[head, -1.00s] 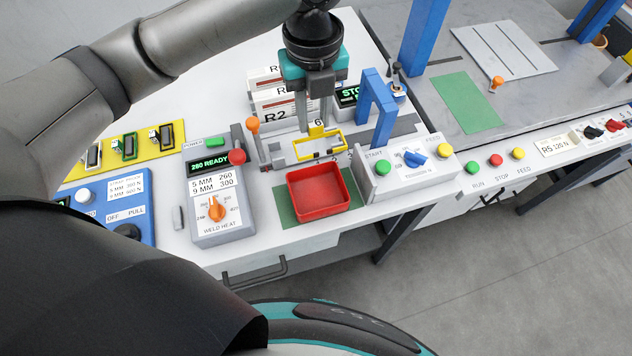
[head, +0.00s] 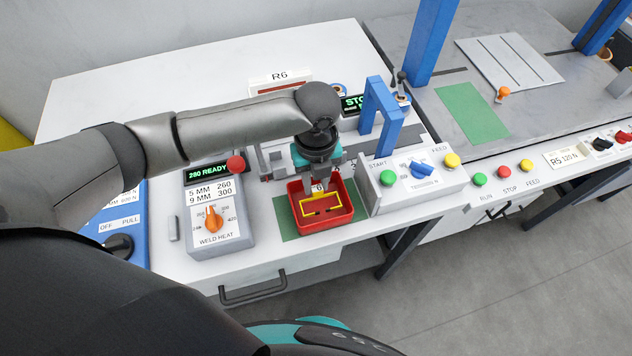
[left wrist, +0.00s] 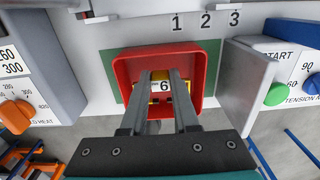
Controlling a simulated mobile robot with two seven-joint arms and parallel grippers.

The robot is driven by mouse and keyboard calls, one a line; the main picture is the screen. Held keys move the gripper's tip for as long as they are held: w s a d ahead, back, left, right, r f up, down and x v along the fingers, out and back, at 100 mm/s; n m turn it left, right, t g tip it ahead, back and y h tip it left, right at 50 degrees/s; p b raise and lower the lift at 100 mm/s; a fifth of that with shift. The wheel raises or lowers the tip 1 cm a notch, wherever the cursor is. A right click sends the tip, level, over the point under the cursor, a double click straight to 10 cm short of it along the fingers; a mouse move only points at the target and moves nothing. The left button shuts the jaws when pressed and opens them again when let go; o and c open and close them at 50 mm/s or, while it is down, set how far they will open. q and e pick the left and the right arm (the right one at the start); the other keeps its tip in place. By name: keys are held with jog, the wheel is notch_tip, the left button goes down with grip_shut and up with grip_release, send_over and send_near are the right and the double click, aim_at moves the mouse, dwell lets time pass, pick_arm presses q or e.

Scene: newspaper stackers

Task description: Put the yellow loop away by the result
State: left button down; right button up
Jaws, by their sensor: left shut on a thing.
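The yellow loop (head: 336,209) is a flat rectangular band with a tag marked 6. My left gripper (head: 319,182) is shut on the loop and holds it at or just inside the red tray (head: 348,213); I cannot tell whether it touches the tray floor. In the left wrist view, the fingers (left wrist: 160,85) reach down into the red tray (left wrist: 209,62), and the loop (left wrist: 155,99) shows between them, partly hidden. The red tray sits on a green mat (head: 289,231). My right gripper is not in view.
The box with START and FEED buttons (head: 405,203) and a blue arch (head: 371,95) stand right. A second bench with a bare green mat (head: 472,112) lies further right.

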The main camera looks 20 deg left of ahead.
aim_at(316, 185)
pick_arm(q)
jog(key=shift+f, duration=0.25)
jog(key=shift+f, duration=0.55)
jog(key=c, duration=0.7)
grip_release()
jog(key=shift+r, duration=0.1)
notch_tip(316, 185, up, 13)
jog(key=shift+r+p, duration=0.1)
jog(key=shift+p, duration=0.95)
